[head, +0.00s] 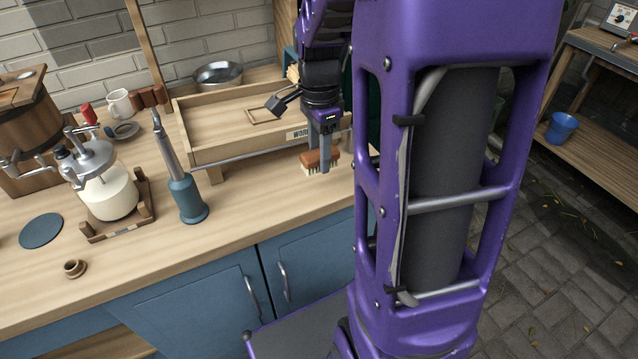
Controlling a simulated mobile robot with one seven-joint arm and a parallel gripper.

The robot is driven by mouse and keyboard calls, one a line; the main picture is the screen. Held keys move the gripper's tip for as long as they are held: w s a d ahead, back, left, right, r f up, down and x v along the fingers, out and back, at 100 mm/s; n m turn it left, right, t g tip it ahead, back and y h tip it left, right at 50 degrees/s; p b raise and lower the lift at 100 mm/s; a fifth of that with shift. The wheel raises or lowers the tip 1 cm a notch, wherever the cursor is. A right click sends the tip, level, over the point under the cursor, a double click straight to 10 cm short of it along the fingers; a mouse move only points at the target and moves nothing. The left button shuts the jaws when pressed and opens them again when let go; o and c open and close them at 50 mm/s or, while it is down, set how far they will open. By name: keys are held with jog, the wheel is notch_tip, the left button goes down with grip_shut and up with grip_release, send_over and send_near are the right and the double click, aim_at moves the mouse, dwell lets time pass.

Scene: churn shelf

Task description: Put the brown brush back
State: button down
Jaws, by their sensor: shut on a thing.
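The brown brush (312,160) has a reddish-brown wooden back and pale bristles pointing down. It is at the right end of the wooden counter (252,222), in front of the wooden tray. My gripper (324,160) points down from above and is shut on the brush. The bristles are at or just above the counter top; I cannot tell if they touch. One finger hides part of the brush's middle.
The raised wooden tray (215,118) with a label stands just behind. A blue-based tool (187,198), a glass churn (108,195), a white mug (120,104), a metal bowl (218,75), a blue disc (41,231) and a small brown cup (74,268) occupy the counter. The front strip is mostly clear.

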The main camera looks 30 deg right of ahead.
aim_at(319, 189)
jog(key=shift+f+b, duration=0.55)
jog(key=shift+f, duration=2.6)
jog(key=shift+f, duration=0.1)
jog(key=shift+c, duration=2.1)
grip_release()
notch_tip(319, 189, up, 12)
jog(key=shift+r+p, duration=0.15)
jog(key=shift+p, duration=1.1)
